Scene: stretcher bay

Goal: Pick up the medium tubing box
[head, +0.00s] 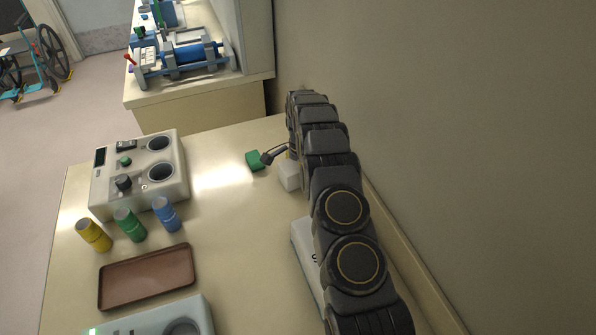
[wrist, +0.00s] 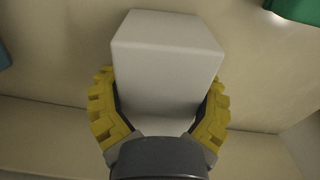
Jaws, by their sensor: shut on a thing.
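A plain white box (wrist: 165,60) fills the middle of the wrist view, between the two yellow-padded fingers of my gripper (wrist: 160,105). The fingers are shut on its two sides. In the head view the white box (head: 289,176) shows at the right side of the table, partly hidden by my arm. One dark finger (head: 274,154) of my gripper shows beside it. I see no label on the box, so its size name cannot be read. I cannot tell whether it touches the table.
A green block (head: 254,160) lies just left of the box. A larger pale box (head: 305,255) with a dark mark is partly behind my arm. A grey device (head: 138,174), several coloured cylinders and a brown tray (head: 147,277) are at left. A wall (head: 430,130) is close at right.

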